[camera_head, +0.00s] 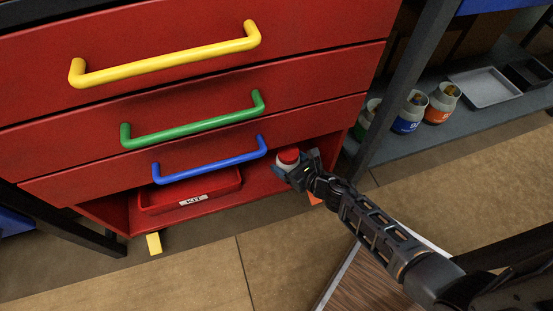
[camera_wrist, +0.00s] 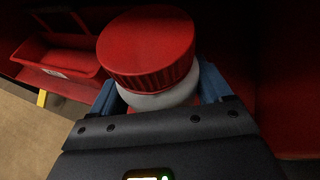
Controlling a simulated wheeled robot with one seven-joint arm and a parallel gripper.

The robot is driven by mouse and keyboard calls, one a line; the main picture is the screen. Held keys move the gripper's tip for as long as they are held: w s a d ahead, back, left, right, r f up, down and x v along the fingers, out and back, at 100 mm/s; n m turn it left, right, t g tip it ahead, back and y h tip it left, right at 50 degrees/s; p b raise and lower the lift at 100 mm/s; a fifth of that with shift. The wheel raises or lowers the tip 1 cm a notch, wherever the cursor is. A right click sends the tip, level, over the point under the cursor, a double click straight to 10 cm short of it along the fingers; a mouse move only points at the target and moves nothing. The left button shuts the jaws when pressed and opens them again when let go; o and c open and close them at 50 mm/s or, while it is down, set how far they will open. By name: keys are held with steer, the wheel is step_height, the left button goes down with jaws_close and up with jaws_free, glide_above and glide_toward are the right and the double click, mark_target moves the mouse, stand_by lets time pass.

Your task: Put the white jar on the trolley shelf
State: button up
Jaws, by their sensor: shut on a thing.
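The white jar has a red ribbed screw lid; its white body (camera_wrist: 160,98) shows below the lid in the wrist view. In the head view its red lid (camera_head: 289,156) shows at the right end of the red trolley's open bottom shelf (camera_head: 262,184). My gripper (camera_head: 290,170) is shut on the jar, with a blue finger on each side of it in the wrist view (camera_wrist: 158,100). The jar looks upright. Its lower part is hidden by my gripper, and I cannot tell whether it touches the shelf.
A red tray labelled KIT (camera_head: 190,194) sits on the shelf to the left. Drawers with yellow, green and blue handles (camera_head: 210,160) are above. At right, a grey rack (camera_head: 420,140) holds several labelled jars and a grey tray (camera_head: 484,87). A dark post (camera_head: 395,90) stands between.

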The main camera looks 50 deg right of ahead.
steer(key=w+d+f, duration=0.1)
steer(key=w+d+f+b, duration=0.1)
steer(key=w, duration=0.1)
steer(key=w+d+f+b, duration=0.1)
steer(key=w+f, duration=0.1)
steer(key=shift+w+d+f, duration=0.1)
steer(key=shift+w+d, duration=0.15)
steer(key=shift+d, duration=0.1)
steer(key=shift+f+b, duration=1.4)
steer(key=shift+f, duration=0.5)
steer(key=shift+f, duration=0.2)
steer(key=o, duration=1.1)
steer(key=shift+r, duration=0.1)
